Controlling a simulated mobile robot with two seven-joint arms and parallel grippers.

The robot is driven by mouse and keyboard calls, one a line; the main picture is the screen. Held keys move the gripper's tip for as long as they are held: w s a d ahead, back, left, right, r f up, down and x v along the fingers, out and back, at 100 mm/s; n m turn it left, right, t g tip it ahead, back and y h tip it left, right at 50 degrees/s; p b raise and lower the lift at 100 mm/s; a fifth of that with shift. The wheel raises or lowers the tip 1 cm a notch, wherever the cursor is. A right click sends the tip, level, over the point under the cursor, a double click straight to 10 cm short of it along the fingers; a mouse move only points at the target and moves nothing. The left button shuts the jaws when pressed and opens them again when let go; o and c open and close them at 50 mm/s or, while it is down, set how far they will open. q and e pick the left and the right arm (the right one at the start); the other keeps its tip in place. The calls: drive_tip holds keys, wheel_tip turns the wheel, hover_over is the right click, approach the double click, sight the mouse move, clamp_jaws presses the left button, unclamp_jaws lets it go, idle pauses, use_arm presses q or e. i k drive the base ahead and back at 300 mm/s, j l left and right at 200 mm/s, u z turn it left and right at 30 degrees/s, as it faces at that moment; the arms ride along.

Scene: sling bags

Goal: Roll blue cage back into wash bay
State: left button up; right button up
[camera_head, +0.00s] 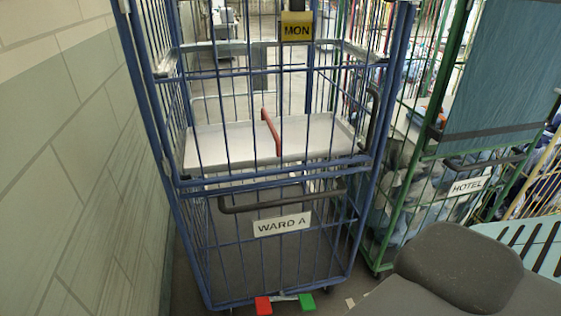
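The blue cage (182,183) stands upright in front of me, close to the wall on its left. Its front carries a "WARD A" sign (282,224), a yellow "MON" tag (296,26) and a dark horizontal handle (283,201). A red bar (270,132) shows at mid-height by its pale inner shelf (225,147), which looks empty. A red pedal (263,305) and a green pedal (306,302) sit at its foot. Neither of my grippers shows. The wash bay cannot be made out for certain.
A tiled wall (85,150) runs along the left. A green cage (400,215) with a "HOTEL" sign (468,185) and filled with laundry stands close on the right. A yellow-railed cage (540,180) is at the far right. My grey arm part covers the lower right.

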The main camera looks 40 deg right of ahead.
sight(268, 241)
drive_tip(key=z, duration=1.05)
